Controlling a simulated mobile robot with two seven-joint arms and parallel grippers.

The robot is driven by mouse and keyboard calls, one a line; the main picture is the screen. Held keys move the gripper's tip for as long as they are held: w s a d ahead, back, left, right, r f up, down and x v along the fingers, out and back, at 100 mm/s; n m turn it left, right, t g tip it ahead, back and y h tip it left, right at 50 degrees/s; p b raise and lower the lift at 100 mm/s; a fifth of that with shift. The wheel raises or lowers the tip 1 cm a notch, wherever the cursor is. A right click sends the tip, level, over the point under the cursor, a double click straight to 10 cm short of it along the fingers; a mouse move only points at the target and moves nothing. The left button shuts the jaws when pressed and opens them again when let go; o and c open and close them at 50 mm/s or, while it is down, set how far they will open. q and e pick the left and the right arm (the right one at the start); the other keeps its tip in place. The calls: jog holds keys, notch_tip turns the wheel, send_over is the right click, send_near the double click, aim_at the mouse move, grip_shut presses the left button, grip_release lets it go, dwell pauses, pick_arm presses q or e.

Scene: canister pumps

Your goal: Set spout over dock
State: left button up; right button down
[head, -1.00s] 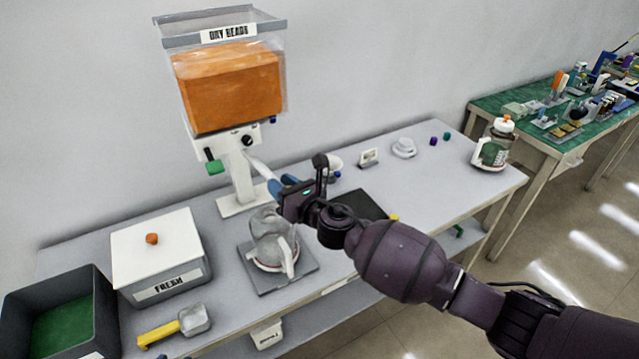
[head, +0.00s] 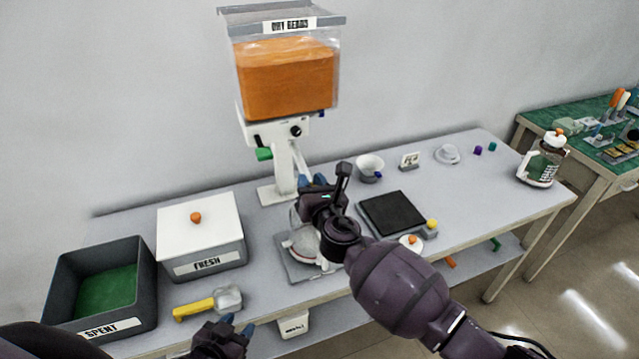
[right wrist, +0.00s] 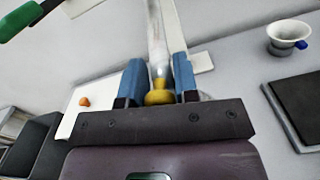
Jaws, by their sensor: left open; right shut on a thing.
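My right gripper (head: 312,182) is shut on the spout (right wrist: 158,50), a pale translucent tube with a yellow end between the blue fingers in the right wrist view. In the head view the gripper hides most of the spout. The bead dispenser (head: 284,130) stands behind it, with an orange-filled hopper on a white column. The dock, which I take to be the grey square plate (head: 290,272), lies in front of the dispenser. A clear jug (head: 298,240) stands on it, partly hidden by my right arm. My left gripper (head: 236,323) is open and empty at the front edge.
The FRESH box (head: 201,235), the SPENT bin (head: 62,285) and a yellow-handled scoop (head: 205,303) are on the left. A dark pad (head: 391,213), a white cup (head: 370,163) and a lidded bottle (head: 541,165) are on the right.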

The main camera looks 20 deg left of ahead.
jog(key=shift+s+a+f, duration=0.1)
jog(key=shift+s+a, duration=0.05)
jog(key=shift+s, duration=0.05)
jog(key=c, duration=0.9)
grip_release()
jog(key=shift+a, duration=0.1)
jog(key=shift+d, duration=0.2)
jog(key=shift+s+d, duration=0.1)
jog(key=p+v, duration=0.1)
jog(key=v, duration=0.9)
jog(key=shift+s, duration=0.2)
